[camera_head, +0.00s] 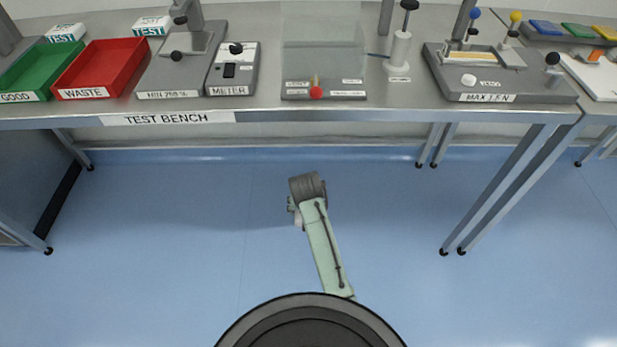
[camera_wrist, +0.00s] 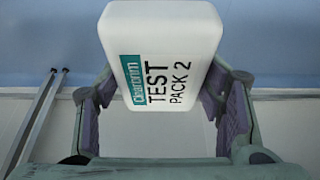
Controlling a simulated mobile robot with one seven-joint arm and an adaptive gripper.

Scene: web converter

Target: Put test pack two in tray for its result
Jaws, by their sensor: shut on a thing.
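Test pack two (camera_wrist: 165,60), a white block labelled "Clearbrim TEST PACK 2" with a teal patch, is in my gripper (camera_wrist: 172,88) in the wrist view. The purple-padded fingers sit on either side of it. The green tray (camera_head: 42,72) labelled GOOD and the red tray (camera_head: 103,68) labelled WASTE stand side by side at the bench's left. I see nothing in either tray.
Two white boxes marked TEST, one at far left (camera_head: 66,32) and another (camera_head: 152,25), stand behind the trays. The test bench (camera_head: 240,116) also carries a meter (camera_head: 232,72), a clear-shielded station (camera_head: 322,65) with a red knob, and a MAX LEN fixture (camera_head: 500,85). The floor before it is clear.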

